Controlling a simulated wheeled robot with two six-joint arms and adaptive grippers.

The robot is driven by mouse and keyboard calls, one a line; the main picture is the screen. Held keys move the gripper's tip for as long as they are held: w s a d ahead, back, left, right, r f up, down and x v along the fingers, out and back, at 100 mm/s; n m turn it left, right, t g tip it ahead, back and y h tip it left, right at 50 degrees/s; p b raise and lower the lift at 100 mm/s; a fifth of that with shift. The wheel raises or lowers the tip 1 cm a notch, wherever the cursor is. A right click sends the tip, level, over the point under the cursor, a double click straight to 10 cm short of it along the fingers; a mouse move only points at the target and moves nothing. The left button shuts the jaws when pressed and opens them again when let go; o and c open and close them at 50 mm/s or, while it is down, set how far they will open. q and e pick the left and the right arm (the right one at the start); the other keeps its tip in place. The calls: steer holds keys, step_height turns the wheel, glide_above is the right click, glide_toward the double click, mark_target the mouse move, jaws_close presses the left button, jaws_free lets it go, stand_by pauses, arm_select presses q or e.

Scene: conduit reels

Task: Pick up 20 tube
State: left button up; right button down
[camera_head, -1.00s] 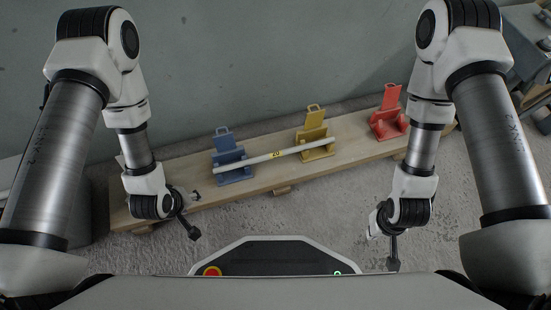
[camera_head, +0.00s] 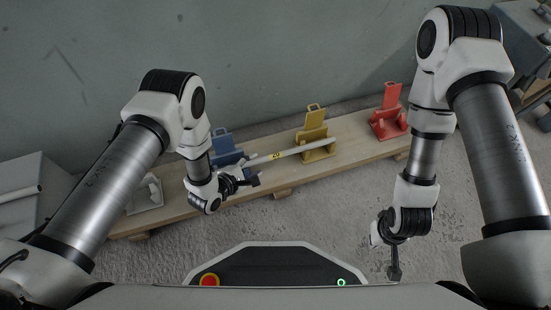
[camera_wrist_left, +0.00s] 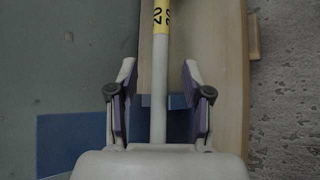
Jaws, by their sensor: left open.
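The 20 tube (camera_head: 306,149) is a thin pale tube with a yellow label marked 20. It rests on the yellow holder (camera_head: 315,132) at its right, and its left part reaches the blue holder (camera_head: 224,148), partly hidden by my left gripper (camera_head: 250,174). In the left wrist view, the tube (camera_wrist_left: 160,90) runs between the two spread fingers of the left gripper (camera_wrist_left: 158,70), with a gap on each side. The label lies beyond the fingertips. My right gripper (camera_head: 385,256) hangs over the floor, away from the tube; its jaws are unclear.
The holders stand on a low wooden bench (camera_head: 358,143). A red holder (camera_head: 389,112) stands at its right and a white one (camera_head: 147,196) at its left end. A grey box with another pale tube (camera_head: 22,193) is at far left. The wall is close behind the bench.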

mark_target(276, 156)
arm_select(q)
steer(key=x, duration=0.2)
steer(key=shift+w+d+f+b, duration=0.15)
steer(key=shift+w+f+b, duration=0.05)
steer(key=shift+f+b, duration=0.15)
steer(key=shift+r, duration=0.1)
jaws_close()
steer(key=shift+r, duration=0.1)
